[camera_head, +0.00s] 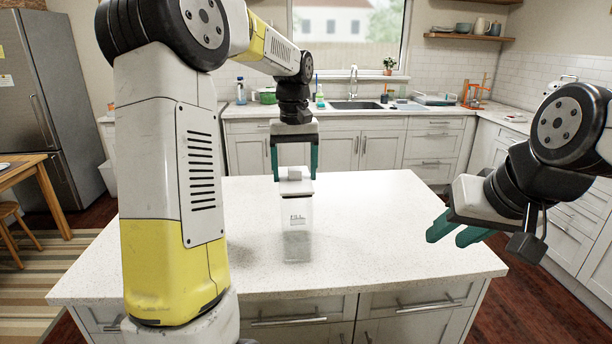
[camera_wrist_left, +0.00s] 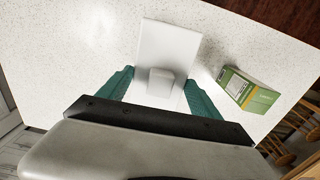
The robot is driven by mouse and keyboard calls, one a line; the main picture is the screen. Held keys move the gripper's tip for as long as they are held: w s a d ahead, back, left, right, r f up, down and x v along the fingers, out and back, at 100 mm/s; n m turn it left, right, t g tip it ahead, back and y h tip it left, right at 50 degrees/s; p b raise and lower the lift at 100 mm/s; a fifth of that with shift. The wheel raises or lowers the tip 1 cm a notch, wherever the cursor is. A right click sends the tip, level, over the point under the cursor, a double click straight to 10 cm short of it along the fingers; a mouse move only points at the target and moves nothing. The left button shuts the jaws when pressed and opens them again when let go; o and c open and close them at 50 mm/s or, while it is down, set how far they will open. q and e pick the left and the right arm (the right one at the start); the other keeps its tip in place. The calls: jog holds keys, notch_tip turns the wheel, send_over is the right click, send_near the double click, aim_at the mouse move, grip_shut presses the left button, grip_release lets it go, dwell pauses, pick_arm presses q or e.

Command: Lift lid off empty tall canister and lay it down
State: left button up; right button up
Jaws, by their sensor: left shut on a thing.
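A clear tall canister (camera_head: 297,222) with a small printed label stands upright on the white island top. It looks empty. Its white square lid (camera_head: 296,187) has a raised block-like knob, and it also shows in the left wrist view (camera_wrist_left: 166,45). My left gripper (camera_head: 295,176) points down from above, its teal fingers on either side of the lid, shut on it. In the left wrist view the fingers (camera_wrist_left: 158,85) flank the lid near its knob. I cannot tell whether the lid touches the canister rim.
A green and white box (camera_wrist_left: 248,92) lies or stands on the counter beside the lid in the left wrist view; my left arm likely hides it in the head view. The island top (camera_head: 390,220) right of the canister is clear. A sink counter (camera_head: 350,108) runs behind.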

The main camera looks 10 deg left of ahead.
pick_arm(q)
jog(key=shift+r, duration=0.6)
jog(key=shift+s+d+r, duration=0.1)
jog(key=shift+s+r, duration=0.1)
jog(key=shift+r, duration=0.45)
jog(key=shift+s+d+r, duration=0.1)
jog(key=shift+s+r, duration=0.1)
jog(key=shift+r, duration=0.4)
jog(key=s+d+r, duration=0.2)
jog(key=s, duration=0.5)
jog(key=s+d+r, duration=0.2)
jog(key=s, duration=0.5)
jog(key=shift+s+r, duration=0.3)
jog(key=shift+r, duration=0.05)
jog(key=shift+s, duration=0.1)
